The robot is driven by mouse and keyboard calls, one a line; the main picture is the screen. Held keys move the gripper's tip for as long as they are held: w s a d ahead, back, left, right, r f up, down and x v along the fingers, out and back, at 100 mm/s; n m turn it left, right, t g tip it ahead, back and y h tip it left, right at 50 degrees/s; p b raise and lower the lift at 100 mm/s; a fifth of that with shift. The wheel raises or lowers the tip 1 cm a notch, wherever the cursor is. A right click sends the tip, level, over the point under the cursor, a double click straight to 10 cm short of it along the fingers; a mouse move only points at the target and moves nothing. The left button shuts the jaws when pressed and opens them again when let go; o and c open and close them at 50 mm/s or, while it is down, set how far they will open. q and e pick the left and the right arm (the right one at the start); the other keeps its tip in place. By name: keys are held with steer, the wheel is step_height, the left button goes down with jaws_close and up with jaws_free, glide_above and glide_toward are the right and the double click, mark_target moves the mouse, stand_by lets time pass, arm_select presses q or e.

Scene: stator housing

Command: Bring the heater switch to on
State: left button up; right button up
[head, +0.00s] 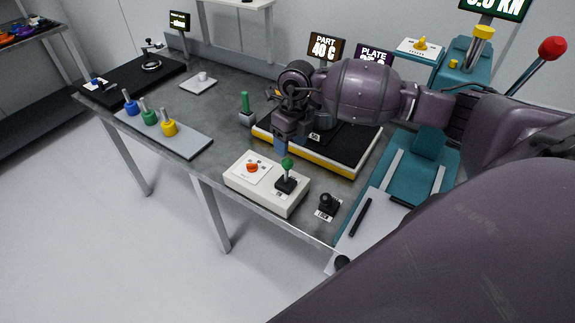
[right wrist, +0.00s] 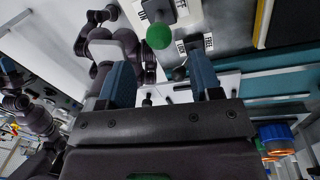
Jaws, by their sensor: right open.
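A white control box (head: 240,183) sits at the table's front edge. It carries an orange-red knob (head: 252,168) and a lever with a green ball (head: 287,163) on a black base. I cannot read which of these is the heater switch. My right gripper (head: 281,148) hangs just behind and above the green ball, apart from it. In the right wrist view my right gripper (right wrist: 160,78) has its two blue fingers wide apart with nothing between them. The green ball (right wrist: 158,37) shows there beyond the fingertips. My left gripper does not show in the head view.
A heated plate with a black top and yellow edge (head: 345,157) lies behind the box. A small black knob (head: 328,203) stands right of it. A green-handled post (head: 245,105) stands behind. A grey plate with coloured pegs (head: 180,142) lies left, with bare table between.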

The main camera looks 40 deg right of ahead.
mark_target(288, 159)
steer(key=f, duration=0.5)
steer(key=a+f, duration=0.1)
steer(key=f, duration=0.2)
steer(key=shift+s+p, duration=0.1)
steer(key=shift+p, duration=0.3)
jaws_close()
